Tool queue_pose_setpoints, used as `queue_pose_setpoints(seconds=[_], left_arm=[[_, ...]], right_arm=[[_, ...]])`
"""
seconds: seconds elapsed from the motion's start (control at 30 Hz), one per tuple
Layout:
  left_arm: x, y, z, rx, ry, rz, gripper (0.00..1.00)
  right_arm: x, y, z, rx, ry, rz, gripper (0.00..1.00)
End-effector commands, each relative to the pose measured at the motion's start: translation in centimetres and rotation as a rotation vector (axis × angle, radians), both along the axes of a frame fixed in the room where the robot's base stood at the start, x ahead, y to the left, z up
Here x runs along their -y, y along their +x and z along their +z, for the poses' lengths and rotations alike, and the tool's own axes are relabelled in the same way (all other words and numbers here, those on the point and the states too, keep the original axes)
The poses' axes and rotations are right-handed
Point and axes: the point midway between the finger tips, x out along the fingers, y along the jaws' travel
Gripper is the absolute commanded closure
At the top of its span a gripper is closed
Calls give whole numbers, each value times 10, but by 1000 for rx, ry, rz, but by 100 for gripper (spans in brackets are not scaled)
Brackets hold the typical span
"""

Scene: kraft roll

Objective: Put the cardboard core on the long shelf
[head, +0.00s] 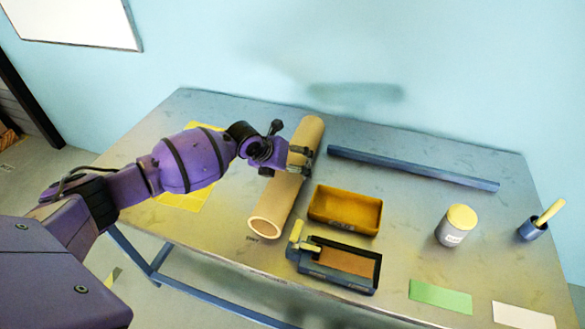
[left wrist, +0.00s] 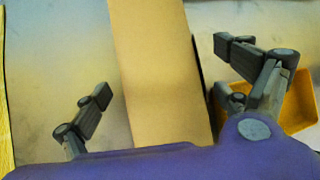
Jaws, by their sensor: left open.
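The cardboard core (head: 280,200) is a long tan tube lying on the table, its open end toward the front. My left gripper (head: 296,160) is open over the core's middle. In the left wrist view the core (left wrist: 158,70) runs between the two spread fingers of the left gripper (left wrist: 166,68), with a gap on each side. A long dark blue bar (head: 410,168) lies along the back right of the table; I cannot tell whether it is the long shelf. No other shelf shows. My right gripper is not in view.
An ochre tray (head: 345,228) and a blue-framed box (head: 310,274) with a yellow handle stand close right of the core. A yellow sheet (head: 183,198) lies left. A lidded can (head: 451,238), a blue cup (head: 532,230), green (head: 440,298) and white cards (head: 522,317) are further right.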

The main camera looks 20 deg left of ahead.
Motion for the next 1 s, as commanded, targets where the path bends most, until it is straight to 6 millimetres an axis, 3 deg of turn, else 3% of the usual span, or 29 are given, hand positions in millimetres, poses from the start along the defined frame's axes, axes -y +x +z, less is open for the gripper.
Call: queue_pose_setpoints(seconds=[0.27, 0.87, 1.0], left_arm=[[0, 1, -2, 0, 1, 0, 10], [1, 3, 0, 5, -1, 0, 88], [1, 3, 0, 4, -1, 0, 89]], right_arm=[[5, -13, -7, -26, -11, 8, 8], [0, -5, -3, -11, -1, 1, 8], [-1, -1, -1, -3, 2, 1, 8]])
